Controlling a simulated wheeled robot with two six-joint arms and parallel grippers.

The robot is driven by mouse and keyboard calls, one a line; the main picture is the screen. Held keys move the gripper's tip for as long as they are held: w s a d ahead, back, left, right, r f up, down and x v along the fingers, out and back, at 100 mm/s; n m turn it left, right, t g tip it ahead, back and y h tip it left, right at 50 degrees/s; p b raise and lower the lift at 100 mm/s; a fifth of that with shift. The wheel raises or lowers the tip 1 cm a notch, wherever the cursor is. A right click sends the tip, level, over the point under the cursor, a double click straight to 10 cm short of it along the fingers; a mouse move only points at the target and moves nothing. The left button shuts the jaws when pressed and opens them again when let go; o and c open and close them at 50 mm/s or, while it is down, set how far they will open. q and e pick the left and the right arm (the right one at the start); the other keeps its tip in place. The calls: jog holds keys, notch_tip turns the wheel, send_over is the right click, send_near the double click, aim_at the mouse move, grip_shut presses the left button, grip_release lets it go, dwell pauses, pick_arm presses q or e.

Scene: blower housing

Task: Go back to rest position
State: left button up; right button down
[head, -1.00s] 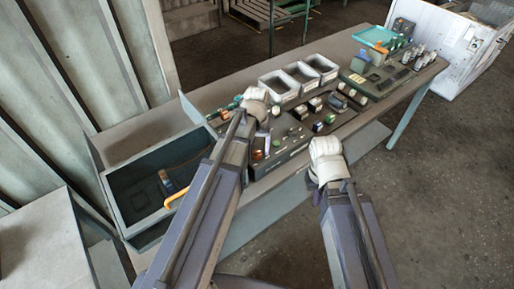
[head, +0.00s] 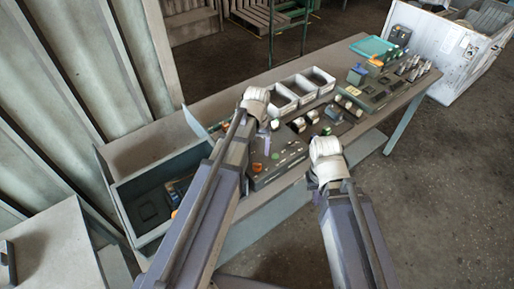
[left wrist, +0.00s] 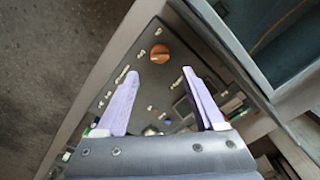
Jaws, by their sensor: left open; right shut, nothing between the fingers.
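My left gripper (head: 266,126) is above the near left part of the dark board on the workbench. In the left wrist view its two pale purple fingers (left wrist: 155,85) are apart, with nothing held between them. The dark board (left wrist: 140,60) lies below them with an orange knob (left wrist: 160,53) and several small metal parts. My right gripper (head: 326,165) is in front of the bench's near edge. Its white wrist shows, its fingers are mostly hidden, and no held object shows.
A grey open bin (head: 125,190) stands at the bench's left end. Several pale trays (head: 318,77) line the back. A teal tray (head: 372,46) and a dark board (head: 378,90) lie at the right. A white crate (head: 445,55) stands beyond. The floor at right is clear.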

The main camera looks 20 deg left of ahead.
pick_arm(q)
jog(key=s+d+f+m+b, duration=0.2)
jog(key=s+d+f+b, duration=0.2)
jog(key=s, duration=0.3)
jog(key=s+d+f+m+y+b, duration=0.1)
jog(key=s+d+f+m+b, duration=0.2)
jog(key=s+d, duration=0.3)
jog(key=shift+s+d+f+b, duration=0.35)
jog(key=shift+s+f+b, duration=0.15)
jog(key=shift+s, duration=0.15)
